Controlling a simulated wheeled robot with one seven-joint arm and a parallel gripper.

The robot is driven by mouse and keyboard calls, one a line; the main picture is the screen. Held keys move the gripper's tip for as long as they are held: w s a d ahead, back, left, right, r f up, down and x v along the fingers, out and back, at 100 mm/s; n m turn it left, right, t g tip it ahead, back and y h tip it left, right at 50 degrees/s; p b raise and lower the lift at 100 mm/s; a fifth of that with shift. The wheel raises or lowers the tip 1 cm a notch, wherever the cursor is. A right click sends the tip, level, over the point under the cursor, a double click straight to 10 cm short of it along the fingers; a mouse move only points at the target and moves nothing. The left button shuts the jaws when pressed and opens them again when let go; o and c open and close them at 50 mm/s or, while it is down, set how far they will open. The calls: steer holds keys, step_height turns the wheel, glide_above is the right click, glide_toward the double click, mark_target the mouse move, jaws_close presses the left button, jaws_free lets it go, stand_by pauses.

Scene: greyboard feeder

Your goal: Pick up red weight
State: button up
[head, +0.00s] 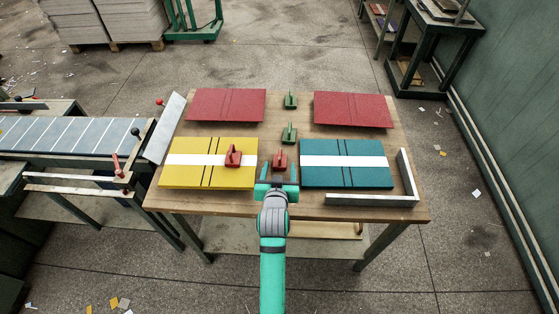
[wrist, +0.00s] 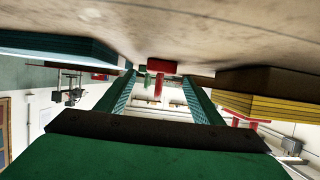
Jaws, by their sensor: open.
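A red weight (head: 279,160) with an upright handle stands on the wooden table between the yellow and teal boards. A second red weight (head: 233,156) sits on the white band of the yellow board (head: 180,178). My gripper (head: 278,176) is open and empty, low over the table just in front of the middle red weight. In the wrist view, which looks upside down, that red weight (wrist: 158,82) shows ahead between the open fingers, apart from them. The other red weight (wrist: 250,124) shows at the right by the yellow board (wrist: 265,108).
Two green weights (head: 289,133) (head: 290,101) stand behind the middle red weight. The teal board (head: 345,176) is close on the right, with a metal corner guide (head: 370,200) beyond. Two red boards (head: 226,105) (head: 352,109) lie at the back. A feeder (head: 70,140) stands left.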

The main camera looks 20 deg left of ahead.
mark_target(280, 165)
steer(key=x, duration=0.3)
steer(key=shift+w, duration=0.3)
steer(key=shift+w+a+f, duration=0.15)
steer(key=shift+w, duration=0.1)
steer(key=c, duration=1.5)
steer(key=shift+a, duration=0.1)
jaws_close()
